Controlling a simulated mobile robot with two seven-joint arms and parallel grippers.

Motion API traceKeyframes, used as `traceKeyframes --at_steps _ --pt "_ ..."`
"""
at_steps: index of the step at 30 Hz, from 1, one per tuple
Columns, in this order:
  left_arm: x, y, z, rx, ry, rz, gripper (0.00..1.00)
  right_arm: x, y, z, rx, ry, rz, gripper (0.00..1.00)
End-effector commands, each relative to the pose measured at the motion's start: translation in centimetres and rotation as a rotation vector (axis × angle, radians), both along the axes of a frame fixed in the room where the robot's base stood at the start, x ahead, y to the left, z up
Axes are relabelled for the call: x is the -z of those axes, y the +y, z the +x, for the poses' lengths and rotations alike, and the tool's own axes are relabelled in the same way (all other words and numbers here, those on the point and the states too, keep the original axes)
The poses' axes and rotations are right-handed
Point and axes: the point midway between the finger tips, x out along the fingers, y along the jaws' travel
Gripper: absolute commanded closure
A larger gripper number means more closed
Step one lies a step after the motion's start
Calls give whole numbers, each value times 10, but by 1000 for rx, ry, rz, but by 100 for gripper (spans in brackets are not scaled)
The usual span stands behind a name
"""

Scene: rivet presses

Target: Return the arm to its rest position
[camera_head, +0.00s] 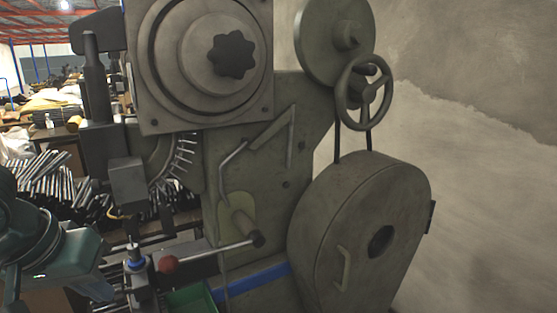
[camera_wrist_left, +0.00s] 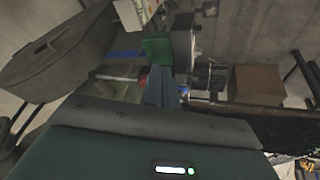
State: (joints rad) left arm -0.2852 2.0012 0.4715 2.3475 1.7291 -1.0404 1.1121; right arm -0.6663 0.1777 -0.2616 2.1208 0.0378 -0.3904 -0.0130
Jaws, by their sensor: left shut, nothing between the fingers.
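My left gripper (camera_head: 103,289) comes in from the lower left in the head view, on a dark teal wrist. In the left wrist view its fingers (camera_wrist_left: 162,90) are together, with nothing seen between them. The rivet press (camera_head: 270,140) is a large olive-grey machine in front of me. Its lever has a red ball knob (camera_head: 168,265), a little right of my gripper. The knob also shows in the left wrist view (camera_wrist_left: 143,82), partly hidden behind the fingers. I cannot tell the exact gap between fingers and knob. My right gripper is in neither view.
A round belt cover (camera_head: 350,235) and a handwheel (camera_head: 363,92) stand on the press's right side. A green bin (camera_head: 190,298) sits low beside the lever. Piled metal rods (camera_head: 50,180) lie at the left. A concrete wall (camera_head: 470,180) closes off the right.

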Motion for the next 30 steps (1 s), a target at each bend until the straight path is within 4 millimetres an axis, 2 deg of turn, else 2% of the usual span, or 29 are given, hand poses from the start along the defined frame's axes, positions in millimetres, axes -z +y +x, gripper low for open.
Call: traceKeyframes --at_steps 5,9,13,16,20,24,27,30 --pt "36 31 26 30 -118 -99 100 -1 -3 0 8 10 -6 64" --pt "83 56 37 51 -222 -134 100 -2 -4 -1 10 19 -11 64" --pt "134 67 34 66 -308 -136 100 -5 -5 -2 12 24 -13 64" --pt "176 65 24 81 -362 -120 100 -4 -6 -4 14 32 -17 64" --pt "227 49 2 109 -419 -87 100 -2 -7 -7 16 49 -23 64" --pt "272 11 -26 152 -476 -42 100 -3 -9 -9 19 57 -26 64" --pt "295 -25 -45 189 -514 -6 100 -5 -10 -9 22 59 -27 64" --pt "306 -61 -60 227 -548 30 100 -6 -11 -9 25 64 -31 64"
